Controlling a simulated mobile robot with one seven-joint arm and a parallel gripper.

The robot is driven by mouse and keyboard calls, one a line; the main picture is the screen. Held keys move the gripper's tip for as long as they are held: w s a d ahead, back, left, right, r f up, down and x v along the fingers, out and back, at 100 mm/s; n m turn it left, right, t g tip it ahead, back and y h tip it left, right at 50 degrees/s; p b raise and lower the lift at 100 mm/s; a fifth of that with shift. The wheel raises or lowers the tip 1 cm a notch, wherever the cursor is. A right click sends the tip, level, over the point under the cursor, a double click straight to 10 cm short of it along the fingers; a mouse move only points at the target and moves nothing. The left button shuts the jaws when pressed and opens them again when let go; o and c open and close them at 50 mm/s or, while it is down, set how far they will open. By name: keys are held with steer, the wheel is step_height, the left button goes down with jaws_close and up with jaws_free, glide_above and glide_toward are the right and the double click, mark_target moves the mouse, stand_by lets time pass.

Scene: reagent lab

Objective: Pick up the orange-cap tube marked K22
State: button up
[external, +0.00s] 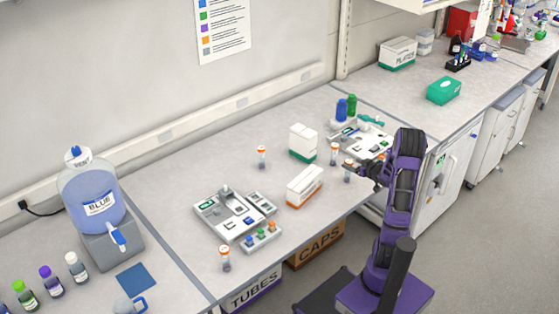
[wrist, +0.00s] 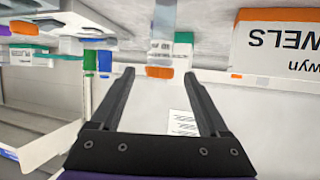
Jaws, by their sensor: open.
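Several tubes with orange caps stand on the bench in the external view: one by my gripper (external: 348,171), one just left of it (external: 334,153), one further left (external: 262,157), one at the front left (external: 225,258). No K22 marking is readable on any of them. My gripper (external: 368,171) is low over the bench at the right, beside the nearest tube. The wrist view appears upside down. There my gripper (wrist: 158,74) is open and empty, and an orange-cap tube (wrist: 161,48) with a small label shows between and beyond the fingertips.
A white and orange box (external: 304,187) and a white box (external: 303,143) stand left of my gripper. A device (external: 372,141) lies behind it, with blue and green bottles (external: 346,107). Another device (external: 227,212) sits further left.

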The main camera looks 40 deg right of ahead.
mark_target(349, 161)
steer(key=x, duration=0.3)
steer(key=shift+w, duration=0.15)
jaws_close()
stand_by(0.4)
